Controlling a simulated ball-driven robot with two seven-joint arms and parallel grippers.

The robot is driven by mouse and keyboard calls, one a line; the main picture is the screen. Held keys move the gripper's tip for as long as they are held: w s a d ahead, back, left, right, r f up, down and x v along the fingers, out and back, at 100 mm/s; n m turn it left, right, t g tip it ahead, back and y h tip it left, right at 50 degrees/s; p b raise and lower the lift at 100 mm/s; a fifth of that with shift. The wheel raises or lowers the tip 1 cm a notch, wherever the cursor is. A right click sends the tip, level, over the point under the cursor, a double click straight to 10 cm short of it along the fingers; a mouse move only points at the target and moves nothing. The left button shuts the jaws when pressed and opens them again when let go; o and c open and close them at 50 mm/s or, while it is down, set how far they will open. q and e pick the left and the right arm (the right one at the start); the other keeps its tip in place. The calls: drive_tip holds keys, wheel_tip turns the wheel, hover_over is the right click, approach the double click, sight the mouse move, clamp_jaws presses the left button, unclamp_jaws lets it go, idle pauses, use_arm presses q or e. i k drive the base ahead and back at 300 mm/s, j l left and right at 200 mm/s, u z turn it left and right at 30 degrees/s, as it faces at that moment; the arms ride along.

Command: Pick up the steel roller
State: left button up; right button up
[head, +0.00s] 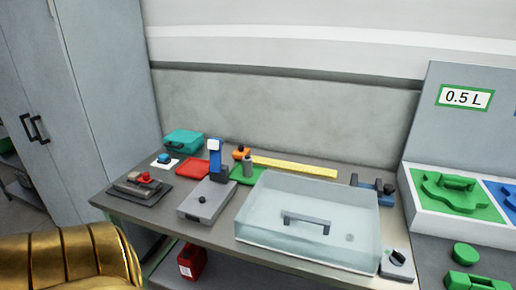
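A small upright grey cylinder (247,168) with a dark top stands at the green tray (236,178), near the middle of the bench. It may be the steel roller, but it is too small to be sure. A clear cover (270,243) with a grey handle (306,222) sits just right of and in front of it. Neither of my grippers shows in the head view.
The bench (222,238) also holds a grey box (199,205), a blue upright device (215,155), a red tray (187,169), a teal case (184,141), a yellow strip (295,167) and a dark mat (152,198).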

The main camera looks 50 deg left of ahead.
sight(247, 171)
drive_tip(key=u, duration=1.65)
drive_tip(key=j+z, duration=0.15)
drive_tip(key=z, duration=0.2)
drive_tip(key=j+z, duration=0.2)
drive_tip(key=z, duration=0.15)
drive_tip(key=i+j+z, duration=0.1)
drive_tip(key=z, duration=0.25)
drive_tip(key=j+z, duration=0.15)
drive_tip(key=j, duration=0.25)
drive_tip(key=k+j+z, duration=0.15)
drive_tip(key=j, duration=0.25)
drive_tip(key=j+z, duration=0.15)
drive_tip(key=j, duration=0.25)
drive_tip(key=k+j+z, duration=0.2)
drive_tip(key=j, duration=0.2)
drive_tip(key=k+j+z, duration=0.15)
drive_tip(key=j, duration=0.25)
drive_tip(key=i, duration=0.05)
